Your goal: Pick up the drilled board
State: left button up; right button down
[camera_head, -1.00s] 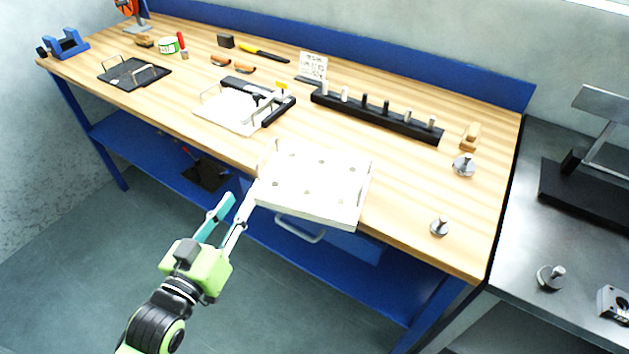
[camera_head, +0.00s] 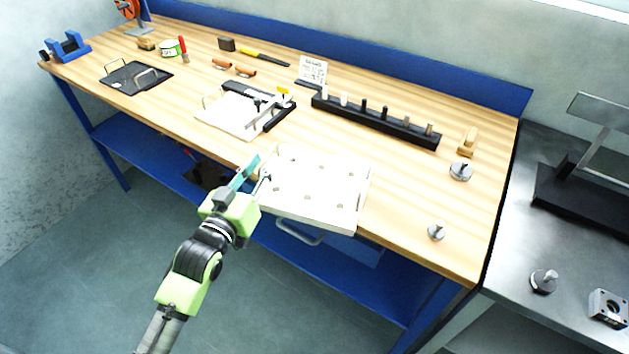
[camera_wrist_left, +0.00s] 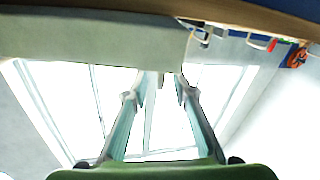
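The drilled board (camera_head: 315,182) is a thick white slab with several holes. It lies on the front part of the workbench and sticks out past the front edge. My left gripper (camera_head: 256,180) is at the board's left side, fingers pointing toward it. Its two fingers are apart. In the left wrist view the fingers (camera_wrist_left: 160,82) also stand apart, with the pale slab (camera_wrist_left: 80,38) above and left of them. I cannot tell whether they touch the board. My right gripper is not in view.
On the workbench (camera_head: 400,215), a white tray with a black clamp (camera_head: 228,115) lies behind the board. A black rail with several pegs (camera_head: 372,121) stands farther back. Metal knobs (camera_head: 460,171) are to the right. A steel table (camera_head: 520,230) adjoins on the right.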

pick_arm(q)
jog(key=shift+x, duration=0.85)
jog(key=shift+s+f, duration=0.1)
grip_shut()
